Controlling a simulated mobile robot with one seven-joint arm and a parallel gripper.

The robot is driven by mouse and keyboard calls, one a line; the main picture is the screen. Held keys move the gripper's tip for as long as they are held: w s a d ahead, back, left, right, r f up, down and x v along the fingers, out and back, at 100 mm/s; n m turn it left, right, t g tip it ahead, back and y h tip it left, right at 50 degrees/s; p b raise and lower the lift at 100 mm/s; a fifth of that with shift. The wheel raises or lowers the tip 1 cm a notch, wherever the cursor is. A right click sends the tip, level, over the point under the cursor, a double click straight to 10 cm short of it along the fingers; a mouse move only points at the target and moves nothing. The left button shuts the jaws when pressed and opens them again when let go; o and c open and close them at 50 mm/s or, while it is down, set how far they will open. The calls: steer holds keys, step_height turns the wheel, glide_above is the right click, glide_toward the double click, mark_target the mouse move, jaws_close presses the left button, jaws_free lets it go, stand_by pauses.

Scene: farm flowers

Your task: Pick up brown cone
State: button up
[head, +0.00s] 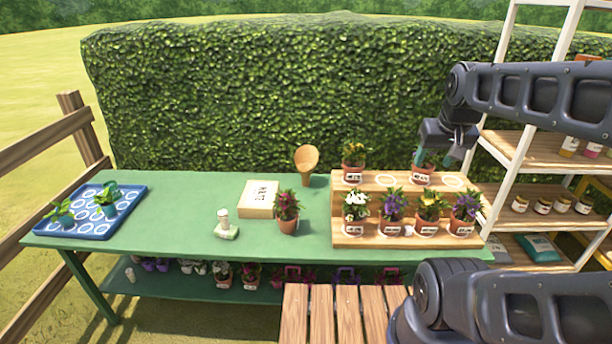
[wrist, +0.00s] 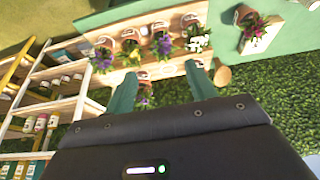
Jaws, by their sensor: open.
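The brown cone (head: 306,160) is a tan, wide-mouthed cone on the green table, at its back edge by the hedge, left of the wooden stepped stand. It also shows in the wrist view (wrist: 223,76), just right of the right fingertip and apart from it. My gripper (head: 434,161) is open, with green fingers pointing down over the right part of the stand's upper step, well right of the cone. A potted plant (head: 421,174) stands by the fingertips; I cannot tell if they touch. In the wrist view my open gripper (wrist: 161,69) holds nothing.
The stepped stand (head: 350,241) bears several potted flowers. A potted red flower (head: 288,221), a wooden box (head: 259,199) and a small white bottle (head: 225,223) stand left of it. A blue tray (head: 91,229) lies far left. A white shelf rack (head: 497,176) stands right; the hedge (head: 230,90) is behind.

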stand_by(0.4)
steer(key=o, duration=0.8)
steer(key=shift+w, duration=0.1)
steer(key=w+a+r+m+g, duration=0.1)
steer(key=w+a+m, duration=0.3)
steer(key=w, duration=1)
steer(key=w+a+r+m+g, duration=0.15)
steer(key=w+a+m, duration=0.25)
steer(key=w, duration=0.9)
steer(key=m+g, duration=0.2)
steer(key=m, duration=1)
glide_above(306, 175)
steer(key=w, duration=0.3)
step_height(306, 175, down, 35)
steer(key=shift+w+a+f, duration=0.1)
steer(key=shift+f, duration=2.45)
steer(key=shift+w+a+f, duration=0.1)
steer(key=shift+f, duration=2.4)
